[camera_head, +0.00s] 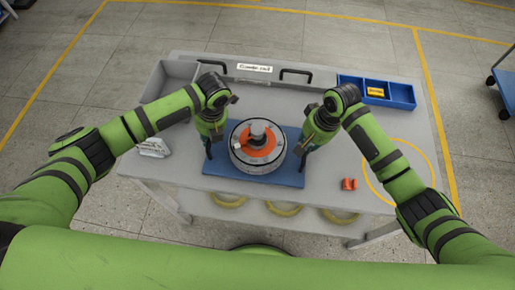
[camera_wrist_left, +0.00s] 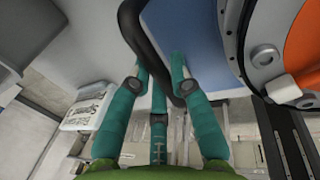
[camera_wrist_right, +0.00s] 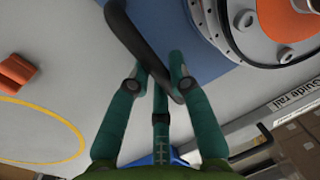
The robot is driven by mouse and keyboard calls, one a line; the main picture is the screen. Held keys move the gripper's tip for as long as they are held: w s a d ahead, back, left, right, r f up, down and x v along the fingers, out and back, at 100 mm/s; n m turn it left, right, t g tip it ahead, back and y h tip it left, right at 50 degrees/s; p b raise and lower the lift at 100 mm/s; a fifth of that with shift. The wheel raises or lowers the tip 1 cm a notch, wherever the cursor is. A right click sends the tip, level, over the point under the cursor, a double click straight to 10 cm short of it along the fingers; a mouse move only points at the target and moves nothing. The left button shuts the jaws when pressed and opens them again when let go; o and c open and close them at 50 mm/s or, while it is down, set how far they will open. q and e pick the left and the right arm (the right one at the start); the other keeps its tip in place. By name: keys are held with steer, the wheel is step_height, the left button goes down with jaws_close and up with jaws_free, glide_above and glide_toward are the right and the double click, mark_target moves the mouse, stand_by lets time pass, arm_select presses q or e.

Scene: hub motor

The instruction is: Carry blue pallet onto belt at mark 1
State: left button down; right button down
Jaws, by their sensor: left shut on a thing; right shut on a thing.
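The blue pallet (camera_head: 290,179) is at the front middle of the grey table, bearing a round hub motor (camera_head: 257,150) with an orange ring. I cannot tell whether the pallet touches the table. My left gripper (camera_head: 208,152) is at its left side, shut on a black curved handle (camera_wrist_left: 139,35); the blue pallet surface (camera_wrist_left: 195,40) is beside it in the left wrist view. My right gripper (camera_head: 301,151) is at the right side, shut on the other black handle (camera_wrist_right: 132,35), with the pallet (camera_wrist_right: 165,25) beside it. No belt or mark 1 is recognisable.
A grey guide rail tray (camera_head: 225,75) and a blue divided bin (camera_head: 398,97) line the table's back. A white labelled item (camera_head: 154,148) lies left, an orange part (camera_head: 349,184) right, near a yellow circle. A blue cart (camera_head: 507,88) stands far right. Floor around is open.

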arm_select(q)
steer(key=shift+w+r, duration=0.2)
steer(key=shift+w, duration=0.05)
arm_select(e)
steer(key=shift+w+a+r, duration=0.1)
steer(key=shift+w+r, duration=0.15)
arm_select(q)
steer(key=shift+r+p, duration=0.1)
steer(key=shift+p, duration=0.2)
arm_select(e)
steer(key=shift+r, duration=0.1)
